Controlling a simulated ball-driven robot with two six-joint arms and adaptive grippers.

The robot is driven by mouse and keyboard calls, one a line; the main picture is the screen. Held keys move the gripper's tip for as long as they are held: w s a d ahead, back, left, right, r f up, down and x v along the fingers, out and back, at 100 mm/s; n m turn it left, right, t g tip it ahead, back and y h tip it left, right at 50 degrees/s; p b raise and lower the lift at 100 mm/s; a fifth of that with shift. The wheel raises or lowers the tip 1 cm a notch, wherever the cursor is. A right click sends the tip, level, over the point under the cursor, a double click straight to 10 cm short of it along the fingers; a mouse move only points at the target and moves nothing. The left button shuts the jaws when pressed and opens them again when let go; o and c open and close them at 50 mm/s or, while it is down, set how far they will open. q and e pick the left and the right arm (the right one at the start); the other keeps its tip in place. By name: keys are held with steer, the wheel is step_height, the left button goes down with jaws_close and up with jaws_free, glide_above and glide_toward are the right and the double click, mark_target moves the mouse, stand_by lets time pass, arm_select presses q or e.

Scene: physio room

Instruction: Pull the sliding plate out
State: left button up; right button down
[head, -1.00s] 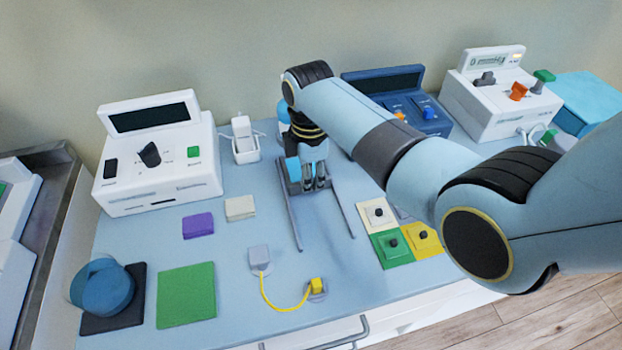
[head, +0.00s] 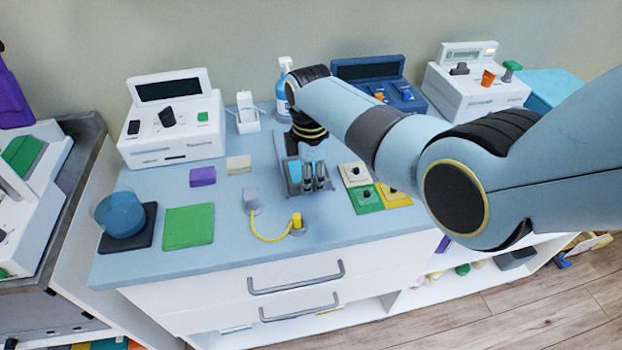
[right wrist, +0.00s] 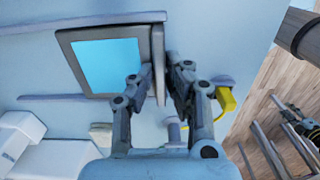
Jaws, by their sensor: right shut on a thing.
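The sliding plate (head: 295,177) is a grey frame with a light-blue face, lying near the front end of its two rails on the light-blue worktop. It also shows in the right wrist view (right wrist: 106,66), with a rail on each side. My right gripper (head: 315,182) reaches down at the plate's front edge. In the right wrist view my right gripper (right wrist: 160,72) is shut on the plate's raised grey edge. The arm covers part of the rails in the head view. My left gripper is in neither view.
A yellow cable plug (head: 296,222) sits close in front of the plate. Green (head: 366,201) and yellow button tiles lie to the right. A white device (head: 170,125) and a green mat (head: 188,226) are on the left. The worktop's front edge is near.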

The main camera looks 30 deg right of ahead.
steer(key=c, duration=1.7)
jaws_free()
steer(key=shift+c, duration=0.2)
steer(key=shift+o, duration=1.9)
steer(key=shift+s, duration=0.1)
steer(key=shift+r, duration=0.3)
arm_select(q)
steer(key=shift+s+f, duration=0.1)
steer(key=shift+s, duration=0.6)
arm_select(e)
step_height(320, 180, up, 11)
steer(key=shift+r, duration=0.2)
